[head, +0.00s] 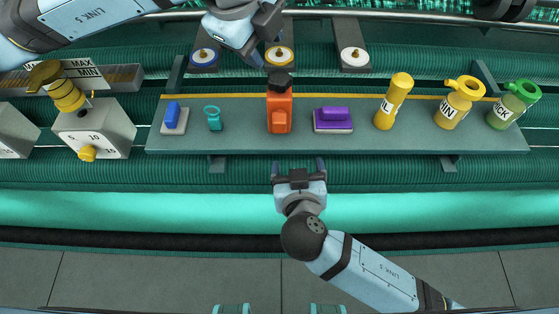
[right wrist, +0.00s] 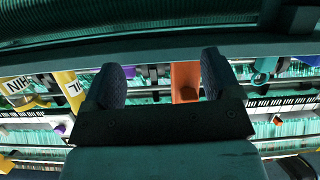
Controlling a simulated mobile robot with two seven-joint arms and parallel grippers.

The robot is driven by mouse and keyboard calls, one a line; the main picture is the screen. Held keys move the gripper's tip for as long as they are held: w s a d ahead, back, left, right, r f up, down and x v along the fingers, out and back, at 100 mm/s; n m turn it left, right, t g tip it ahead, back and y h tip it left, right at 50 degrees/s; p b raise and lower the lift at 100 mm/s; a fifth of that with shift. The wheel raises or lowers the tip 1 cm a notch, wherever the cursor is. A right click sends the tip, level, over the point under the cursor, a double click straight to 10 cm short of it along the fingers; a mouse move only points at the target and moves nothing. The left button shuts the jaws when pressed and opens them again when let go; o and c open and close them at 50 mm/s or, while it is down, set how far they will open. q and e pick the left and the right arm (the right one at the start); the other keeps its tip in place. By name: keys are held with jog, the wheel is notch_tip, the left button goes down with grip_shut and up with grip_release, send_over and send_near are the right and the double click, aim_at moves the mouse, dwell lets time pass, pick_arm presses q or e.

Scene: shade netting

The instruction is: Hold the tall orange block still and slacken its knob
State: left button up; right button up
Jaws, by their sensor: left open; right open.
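The tall orange block (head: 279,115) stands upright on the grey shelf (head: 230,140), with a black knob (head: 279,79) on its top. My left gripper (head: 268,38) is open and empty, above and slightly left of the knob in the head view, apart from it. My right gripper (head: 298,166) is open and empty in front of the shelf, below and slightly right of the block in the head view. In the right wrist view, part of the orange block (right wrist: 185,78) shows between the right gripper's fingers (right wrist: 162,78), beyond them. The knob is not clearly visible there.
Left of the block are a teal ring piece (head: 213,118) and a blue block (head: 172,115). A purple handled block (head: 333,120) stands close on its right, then yellow bottles (head: 393,102) (head: 459,103) and a green bottle (head: 513,105). Round discs (head: 280,56) lie behind.

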aim_at(279, 114)
jog(key=s+a+r+m+t, duration=0.1)
jog(key=s+a+r+t, duration=0.25)
jog(key=r, duration=0.55)
jog(key=shift+t, duration=0.25)
jog(key=w, duration=1.2)
jog(key=shift+a+f, duration=0.15)
jog(key=shift+f, duration=0.1)
jog(key=shift+s, duration=0.1)
jog(key=c, duration=1.2)
pick_arm(q)
jog(key=shift+o, duration=0.2)
